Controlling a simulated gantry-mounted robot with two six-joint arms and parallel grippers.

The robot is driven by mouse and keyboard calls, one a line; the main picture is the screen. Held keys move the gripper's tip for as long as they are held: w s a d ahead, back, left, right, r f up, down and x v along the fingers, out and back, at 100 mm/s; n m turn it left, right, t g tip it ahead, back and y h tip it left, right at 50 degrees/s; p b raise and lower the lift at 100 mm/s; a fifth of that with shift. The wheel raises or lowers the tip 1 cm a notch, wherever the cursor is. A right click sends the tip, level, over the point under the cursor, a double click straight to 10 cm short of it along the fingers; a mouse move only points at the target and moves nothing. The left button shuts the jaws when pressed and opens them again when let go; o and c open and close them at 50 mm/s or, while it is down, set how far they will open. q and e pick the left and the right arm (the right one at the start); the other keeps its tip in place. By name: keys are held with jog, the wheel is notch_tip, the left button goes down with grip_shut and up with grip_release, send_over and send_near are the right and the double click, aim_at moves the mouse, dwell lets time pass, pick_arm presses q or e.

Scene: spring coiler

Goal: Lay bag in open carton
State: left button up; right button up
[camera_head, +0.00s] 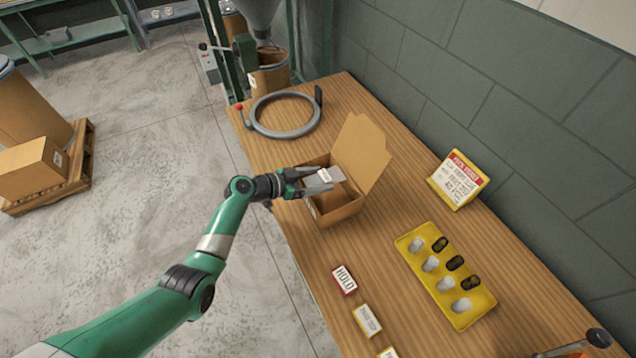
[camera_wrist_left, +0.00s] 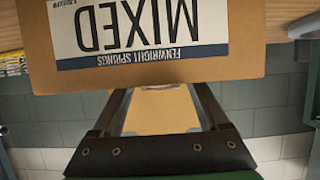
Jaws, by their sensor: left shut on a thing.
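The open carton (camera_head: 337,212) is a brown box on the wooden bench, its large lid flap (camera_head: 362,152) standing up at the back. My left gripper (camera_head: 303,183) is at the carton's left side, shut on a small grey bag (camera_head: 318,184) with a pale label. The bag is over the carton's opening; I cannot tell whether it touches the inside. In the left wrist view, the carton's front (camera_wrist_left: 150,77) fills the top with an upside-down "MIXED" label; the carton's lip partly hides the fingers, and the bag is not clear. My right gripper is not in view.
A yellow tray (camera_head: 414,249) with grey and dark pieces lies to the right. A ticket stand (camera_head: 459,180) is behind it. A "HOLD" card (camera_head: 345,280) and other cards lie in front. A grey ring (camera_head: 286,132) lies at the far end. Bare wood surrounds the carton.

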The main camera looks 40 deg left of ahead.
pick_arm(q)
jog(key=shift+f+b, duration=0.5)
jog(key=shift+b, duration=0.15)
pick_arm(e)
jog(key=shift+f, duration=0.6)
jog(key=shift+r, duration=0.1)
